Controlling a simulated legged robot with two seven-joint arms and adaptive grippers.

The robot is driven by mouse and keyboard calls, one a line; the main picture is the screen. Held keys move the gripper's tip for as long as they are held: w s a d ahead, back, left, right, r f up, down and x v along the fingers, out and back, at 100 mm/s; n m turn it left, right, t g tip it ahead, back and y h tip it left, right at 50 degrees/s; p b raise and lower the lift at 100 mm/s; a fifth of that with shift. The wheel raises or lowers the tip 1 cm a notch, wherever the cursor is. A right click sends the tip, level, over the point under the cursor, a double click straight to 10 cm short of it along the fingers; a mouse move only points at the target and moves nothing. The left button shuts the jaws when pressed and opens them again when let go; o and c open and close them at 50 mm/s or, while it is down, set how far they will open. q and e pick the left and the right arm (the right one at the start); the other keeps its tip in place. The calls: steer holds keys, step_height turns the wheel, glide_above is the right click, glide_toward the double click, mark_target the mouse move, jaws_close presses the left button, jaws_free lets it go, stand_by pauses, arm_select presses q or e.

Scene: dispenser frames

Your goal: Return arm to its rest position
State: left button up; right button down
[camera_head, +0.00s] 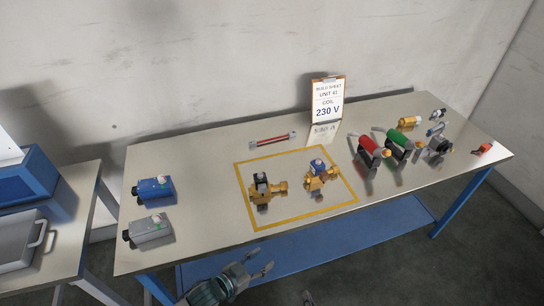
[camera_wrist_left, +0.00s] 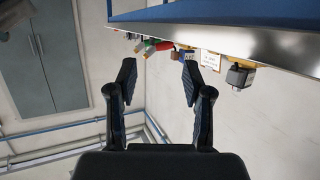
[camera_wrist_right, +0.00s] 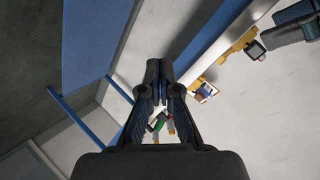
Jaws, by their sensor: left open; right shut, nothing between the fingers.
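My left gripper (camera_head: 262,268) is just in front of the workbench's front edge, near the middle of the head view. Its two fingers stand apart with nothing between them in the left wrist view (camera_wrist_left: 157,82). My right gripper (camera_wrist_right: 157,70) is shut in the right wrist view, its fingertips together and empty. Only a small dark part of it seems to show at the bottom of the head view (camera_head: 307,298). Both grippers are clear of the objects on the bench. My left gripper also shows at the upper right of the right wrist view (camera_wrist_right: 298,20).
The metal workbench (camera_head: 205,225) carries two brass valves (camera_head: 263,188) (camera_head: 320,176) inside a yellow outline (camera_head: 300,222). Blue (camera_head: 154,190) and grey (camera_head: 150,230) boxes stand left; red (camera_head: 370,148) and green (camera_head: 400,143) tools right. A sign (camera_head: 327,100) stands behind. A blue shelf (camera_head: 310,245) lies below.

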arm_select(q)
steer(key=s+a+f+n+g+y, duration=0.45)
steer(key=s+a+f, duration=0.4)
steer(key=s, duration=0.35)
steer(key=s+a+f+n+g+y, duration=0.3)
steer(key=s+a+f+y, duration=0.35)
steer(key=s+a, duration=0.35)
arm_select(e)
steer(key=s+d+f+n+g+h, duration=0.2)
steer(key=s+d+f+n+g, duration=0.7)
steer(key=s+d+n, duration=0.3)
arm_select(q)
steer(key=s+f+p, duration=0.1)
steer(key=s+f, duration=0.1)
steer(key=f, duration=1)
steer(key=s+f+p, duration=0.1)
steer(key=s+f, duration=0.2)
steer(key=f, duration=1)
steer(key=shift+d+f+g+h, duration=0.3)
steer(key=shift+d+g, duration=0.15)
arm_select(e)
steer(key=s+f, duration=0.2)
steer(key=f, duration=1)
steer(key=s+a+f+m, duration=0.1)
steer(key=s+f, duration=0.2)
steer(key=f, duration=1)
steer(key=shift+s+f+g, duration=0.15)
steer(key=shift+s+g, duration=0.05)
steer(key=shift+g, duration=0.2)
